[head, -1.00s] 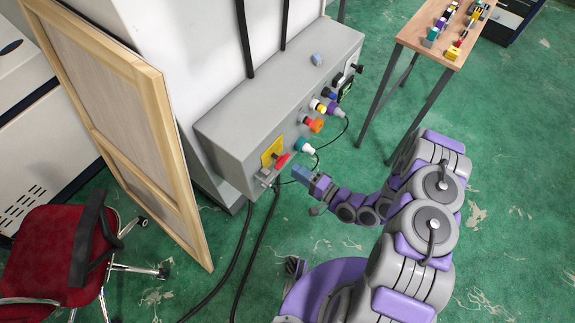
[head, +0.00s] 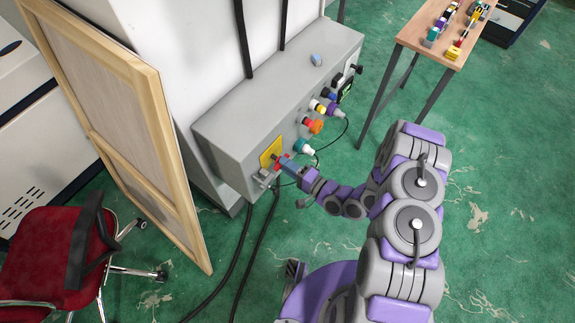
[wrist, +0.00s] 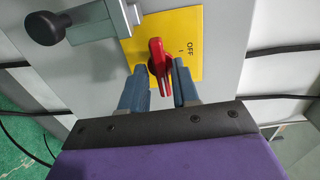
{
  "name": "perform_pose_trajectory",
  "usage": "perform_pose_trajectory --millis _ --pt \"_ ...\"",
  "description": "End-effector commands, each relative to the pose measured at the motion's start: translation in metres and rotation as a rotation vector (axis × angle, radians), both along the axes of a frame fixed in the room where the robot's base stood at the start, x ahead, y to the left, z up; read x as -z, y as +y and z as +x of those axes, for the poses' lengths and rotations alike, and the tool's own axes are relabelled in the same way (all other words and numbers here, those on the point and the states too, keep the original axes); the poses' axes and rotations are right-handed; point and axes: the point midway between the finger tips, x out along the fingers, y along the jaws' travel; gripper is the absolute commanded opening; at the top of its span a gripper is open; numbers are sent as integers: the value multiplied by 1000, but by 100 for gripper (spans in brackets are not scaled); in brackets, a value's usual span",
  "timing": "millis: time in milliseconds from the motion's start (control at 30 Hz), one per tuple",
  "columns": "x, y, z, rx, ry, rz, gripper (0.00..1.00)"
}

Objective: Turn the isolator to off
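The isolator is a red rotary handle (wrist: 158,62) on a yellow plate (wrist: 185,28) with "OFF" printed on it. In the wrist view the handle points down towards my gripper, with the OFF mark to its right. My gripper (wrist: 160,84) is open, with one blue-grey finger on each side of the handle's lower end. The right finger is very near the handle; I cannot tell if it touches. In the head view my gripper (head: 286,165) is at the yellow plate (head: 270,152) on the grey control box (head: 232,142), and hides most of the handle.
A black knob (wrist: 44,27) on a metal latch sits at the upper left of the plate. Several coloured knobs and connectors, including a teal one (head: 303,147), line the box to the right. Black cables hang below. A wooden panel (head: 160,150) stands left.

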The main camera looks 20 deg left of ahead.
Motion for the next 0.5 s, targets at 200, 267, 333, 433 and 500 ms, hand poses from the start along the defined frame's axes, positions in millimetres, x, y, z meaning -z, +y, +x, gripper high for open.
perform_pose_trajectory --millis 200,267,333,433,500 --pt "0 0 0 0 0 -1 9" --pt "0 0 0 0 0 -1 3" --pt "1 0 0 0 1 -2 0" --pt "1 0 0 0 1 -2 0" --pt "1 0 0 0 2 -2 0"
